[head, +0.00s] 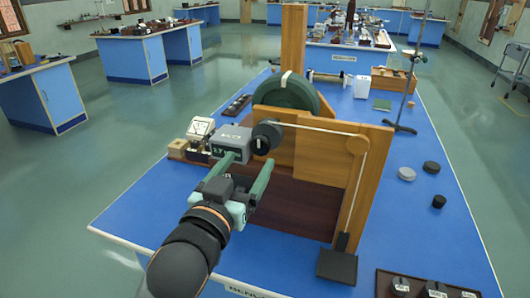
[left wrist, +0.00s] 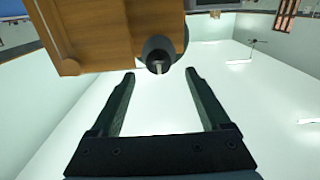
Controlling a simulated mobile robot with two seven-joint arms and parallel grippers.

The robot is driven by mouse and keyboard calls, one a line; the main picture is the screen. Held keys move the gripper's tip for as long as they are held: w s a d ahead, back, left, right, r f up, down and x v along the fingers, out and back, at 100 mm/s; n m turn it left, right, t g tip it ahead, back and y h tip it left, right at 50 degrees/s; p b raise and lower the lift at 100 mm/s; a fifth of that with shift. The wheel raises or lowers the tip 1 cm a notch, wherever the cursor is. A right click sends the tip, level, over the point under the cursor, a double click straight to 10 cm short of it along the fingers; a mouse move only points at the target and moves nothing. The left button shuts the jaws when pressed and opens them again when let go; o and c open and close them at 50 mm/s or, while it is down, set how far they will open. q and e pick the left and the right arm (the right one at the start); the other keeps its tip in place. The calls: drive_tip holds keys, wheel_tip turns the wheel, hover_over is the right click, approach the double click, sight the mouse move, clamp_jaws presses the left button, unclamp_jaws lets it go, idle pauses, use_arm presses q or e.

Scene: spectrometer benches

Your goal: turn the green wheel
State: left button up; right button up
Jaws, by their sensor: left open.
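The green wheel (head: 290,92) is a large, dark green disc in a wooden frame, with a white band over its rim; a wooden board hides its lower part. A dark round knob (head: 265,136) sits in front of it, at the left end of a pale cord. My left gripper (head: 247,163) is open and empty, just in front of and below this knob, apart from it. In the left wrist view, the knob (left wrist: 158,50) with a pale pin shows just beyond and between the open fingertips (left wrist: 160,74). My right gripper is not in view.
The wooden frame (head: 292,40) stands on a blue bench (head: 140,200). A grey box with a display (head: 232,138) sits close to my left gripper. A small pulley (head: 357,145) guides the cord to a dark weight (head: 341,243). Black and grey discs (head: 406,174) lie at right.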

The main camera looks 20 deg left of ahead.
sight(259, 148)
use_arm(q)
drive_tip(key=w, duration=0.9)
drive_tip(key=shift+d, duration=0.25)
drive_tip(key=shift+w+p, duration=0.3)
drive_tip(key=shift+w, duration=0.35)
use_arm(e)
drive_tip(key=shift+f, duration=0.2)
use_arm(q)
clamp_jaws()
